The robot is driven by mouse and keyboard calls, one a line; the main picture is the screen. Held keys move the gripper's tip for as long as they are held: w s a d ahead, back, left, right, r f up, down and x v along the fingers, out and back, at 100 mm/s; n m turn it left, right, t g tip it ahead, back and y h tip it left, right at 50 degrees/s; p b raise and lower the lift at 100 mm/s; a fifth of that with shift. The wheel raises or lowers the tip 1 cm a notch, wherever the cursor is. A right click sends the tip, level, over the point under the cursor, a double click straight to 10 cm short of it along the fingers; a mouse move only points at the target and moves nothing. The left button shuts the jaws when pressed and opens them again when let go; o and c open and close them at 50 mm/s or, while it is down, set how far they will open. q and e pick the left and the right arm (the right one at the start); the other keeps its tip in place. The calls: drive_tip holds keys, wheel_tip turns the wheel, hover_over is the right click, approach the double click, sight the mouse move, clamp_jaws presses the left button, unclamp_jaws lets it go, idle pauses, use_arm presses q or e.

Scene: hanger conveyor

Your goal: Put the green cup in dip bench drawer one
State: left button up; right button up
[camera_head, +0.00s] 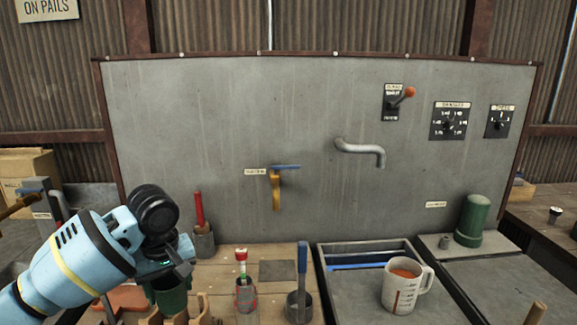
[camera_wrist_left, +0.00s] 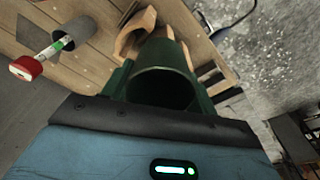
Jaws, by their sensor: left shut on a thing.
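The green cup (camera_head: 170,298) is at the lower left of the head view, just below my left gripper (camera_head: 178,272). In the left wrist view the green cup (camera_wrist_left: 163,72) shows its open, dark mouth close in front of the gripper. My left gripper is shut on the cup near its rim. The cup is beside a wooden holder (camera_head: 200,310), and I cannot tell whether they touch. No drawer is clearly recognisable in these views. My right gripper is not in view.
On the wooden bench stand a red-handled tool in a holder (camera_head: 203,240), a red-topped item in a small cup (camera_head: 244,290) and a blue-handled dipper (camera_head: 300,300). A white measuring mug (camera_head: 405,287) stands on the grey area at right. A green domed cylinder (camera_head: 473,220) is behind it.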

use_arm(q)
drive_tip(key=s+d+f+m, duration=0.1)
drive_tip(key=s+f+m, duration=0.2)
drive_tip(key=s, duration=0.3)
drive_tip(key=s+d+f+m, duration=0.1)
drive_tip(key=s+f+m, duration=0.2)
drive_tip(key=s, duration=0.4)
drive_tip(key=shift+d+f+m+h+b, duration=0.3)
drive_tip(key=shift+d+m+h+b, duration=0.15)
drive_tip(key=shift+m, duration=0.15)
drive_tip(key=shift+a, duration=0.1)
idle(0.4)
idle(0.5)
drive_tip(key=shift+w, duration=0.15)
